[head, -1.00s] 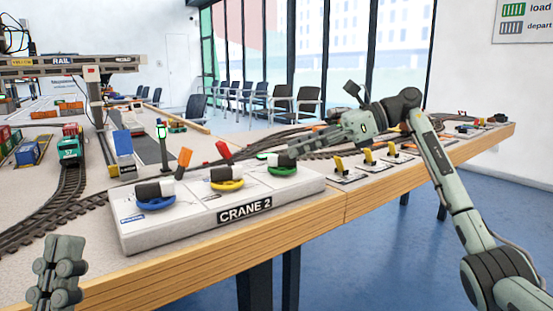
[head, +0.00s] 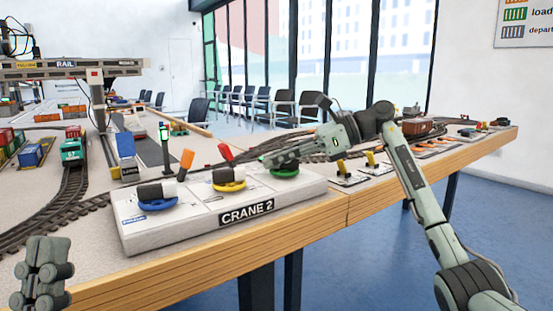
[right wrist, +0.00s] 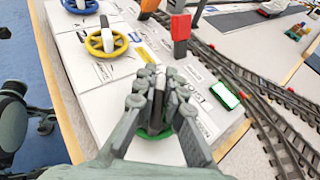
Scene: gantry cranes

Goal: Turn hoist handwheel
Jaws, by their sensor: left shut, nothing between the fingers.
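The white CRANE 2 panel (head: 205,222) on the table carries a blue handwheel (head: 158,204), a yellow handwheel (head: 229,187) and a green handwheel (head: 285,173). My right gripper (head: 270,160) is over the green handwheel, hiding its hub. In the right wrist view, the green handwheel (right wrist: 153,134) shows beneath my right gripper (right wrist: 157,82), whose fingers lie either side of a dark part at the hub. Whether they press on it is unclear. Lettering beside that wheel is partly hidden. My left gripper (head: 42,275) is shut and empty at the lower left, away from the panel.
An orange lever (head: 186,160) and a red lever (head: 226,152) stand behind the panel. A green-lit post (head: 164,145) stands further back. Yellow track levers (head: 341,167) lie to the right. A gantry crane (head: 66,68) and rail tracks fill the left.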

